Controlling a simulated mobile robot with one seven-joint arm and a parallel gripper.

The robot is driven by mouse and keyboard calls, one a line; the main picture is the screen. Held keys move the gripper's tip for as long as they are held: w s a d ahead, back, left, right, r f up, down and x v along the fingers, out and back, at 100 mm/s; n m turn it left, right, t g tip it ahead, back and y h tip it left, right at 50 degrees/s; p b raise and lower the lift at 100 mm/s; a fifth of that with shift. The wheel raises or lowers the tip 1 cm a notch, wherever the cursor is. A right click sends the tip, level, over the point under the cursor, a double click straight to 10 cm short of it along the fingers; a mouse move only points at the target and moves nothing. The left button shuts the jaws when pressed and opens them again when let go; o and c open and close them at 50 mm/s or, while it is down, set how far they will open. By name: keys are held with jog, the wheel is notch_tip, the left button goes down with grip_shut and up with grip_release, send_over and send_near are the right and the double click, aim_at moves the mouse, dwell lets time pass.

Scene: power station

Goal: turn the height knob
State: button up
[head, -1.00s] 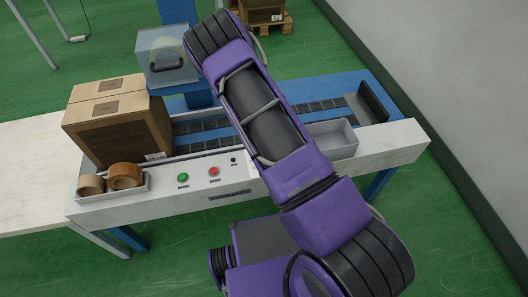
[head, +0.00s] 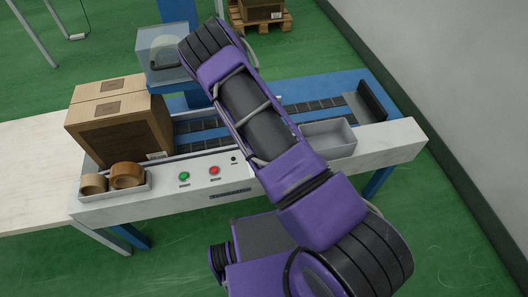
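A white and blue machine bench (head: 395,146) with a conveyor bed stands in front of me. Its front panel carries a green button (head: 184,176), a red button (head: 214,170) and a small black knob or switch (head: 234,159); I cannot tell whether that is the height knob. A clear box-shaped cover with a black handle (head: 165,64) sits over the machine's head on a blue column. My purple arm crosses the middle of the view and hides part of the conveyor. My gripper is not visible.
A cardboard box (head: 120,127) stands on the conveyor's left end. A grey tray (head: 148,184) holds tape rolls (head: 127,175) at the front left. A grey bin (head: 328,139) sits at right. A grey wall (head: 450,90) rises on the right. A pallet (head: 262,21) lies behind.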

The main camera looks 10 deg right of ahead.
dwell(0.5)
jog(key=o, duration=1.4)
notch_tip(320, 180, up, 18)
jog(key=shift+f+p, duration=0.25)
jog(key=shift+p, duration=0.95)
